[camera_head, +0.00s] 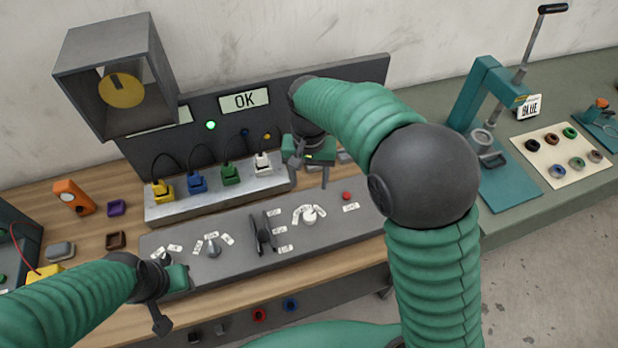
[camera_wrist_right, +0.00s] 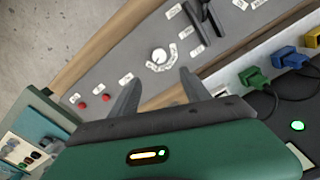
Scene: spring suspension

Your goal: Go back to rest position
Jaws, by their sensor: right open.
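My left gripper (camera_head: 172,292) is low at the panel's front left edge.
Yellow, blue, green and white plugs (camera_head: 230,173) sit on the metal block behind the panel. A display reads OK (camera_head: 244,99) beside a lit green lamp (camera_head: 211,125). A teal lever press (camera_head: 488,95) and a card of coloured rings (camera_head: 562,155) stand on the right bench.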

